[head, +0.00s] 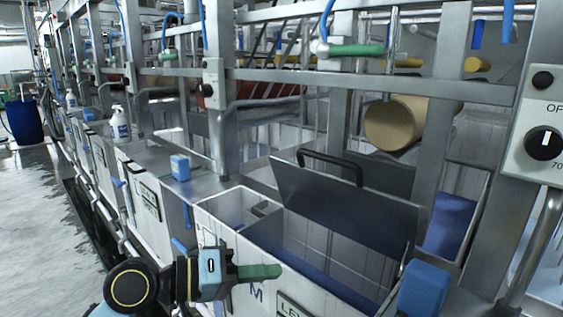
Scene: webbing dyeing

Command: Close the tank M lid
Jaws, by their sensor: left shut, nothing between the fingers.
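Tank M (222,214) is a pale tank with a blue M and a "LEV..." plate on its front, low in the middle of the head view. Its lid (335,208), a dark grey metal plate with a black bar handle (330,162) near its top edge, stands tilted up and open. Dark blue liquid shows inside below it. My left gripper (272,271) is shut and empty, its green fingers pointing right across the tank's front, below and left of the lid and apart from the handle. My right gripper is not in view.
A steel frame post (215,110) and horizontal rails stand behind and above the tank. A blue block (424,288) sits at its right. A tan roll (396,123) hangs behind. A white bottle (119,124) stands on the left tanks. The wet floor (30,220) at left is clear.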

